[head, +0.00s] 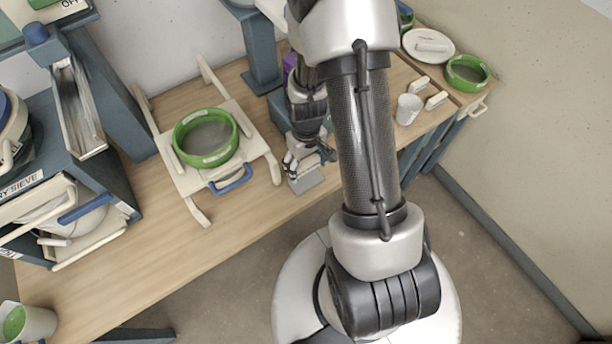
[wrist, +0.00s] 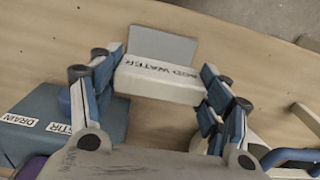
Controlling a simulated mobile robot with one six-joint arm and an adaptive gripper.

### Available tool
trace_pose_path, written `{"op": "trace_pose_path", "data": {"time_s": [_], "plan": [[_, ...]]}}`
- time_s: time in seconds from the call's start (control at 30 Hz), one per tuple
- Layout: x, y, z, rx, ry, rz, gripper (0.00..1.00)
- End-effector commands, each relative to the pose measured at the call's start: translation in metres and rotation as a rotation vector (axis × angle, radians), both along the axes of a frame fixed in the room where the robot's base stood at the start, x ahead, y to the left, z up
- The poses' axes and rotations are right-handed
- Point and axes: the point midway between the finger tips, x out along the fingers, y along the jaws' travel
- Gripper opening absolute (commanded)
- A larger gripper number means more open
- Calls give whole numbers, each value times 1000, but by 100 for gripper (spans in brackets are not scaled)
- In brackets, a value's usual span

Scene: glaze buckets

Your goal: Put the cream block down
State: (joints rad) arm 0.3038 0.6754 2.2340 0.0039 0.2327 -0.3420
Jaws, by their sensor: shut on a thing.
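The cream block (wrist: 160,78) is held between the two fingers of my gripper (wrist: 162,72) in the wrist view. Its lettered face reads WATER at one end. My gripper (head: 306,160) also shows in the head view, low over the front part of the wooden table, with the block mostly hidden by the fingers. A flat grey plate (wrist: 163,46) lies on the table just beyond the block in the wrist view; it also shows in the head view (head: 308,184). I cannot tell whether the block touches the plate or the table.
A green-rimmed sieve (head: 206,138) sits on a cream frame left of my gripper, with a blue handle (head: 231,180) close by. A blue-grey box labelled DRAIN and STIR (wrist: 60,120) stands near my left finger. A white cup (head: 408,109) and cream blocks (head: 436,100) are at right.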

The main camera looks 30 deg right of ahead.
Motion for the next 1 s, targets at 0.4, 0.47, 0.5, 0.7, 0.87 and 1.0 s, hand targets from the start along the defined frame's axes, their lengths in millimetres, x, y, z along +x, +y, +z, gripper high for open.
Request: {"op": "trace_pose_path", "data": {"time_s": [0.4,0.47,0.5,0.7,0.87,1.0], "plan": [[-1,0,-46,1,3,0,47],[0,0,-54,0,1,0,47],[0,0,-57,0,0,0,47],[0,0,-55,0,-1,0,47],[0,0,-60,0,-1,0,47],[0,0,-59,0,-1,0,78]]}}
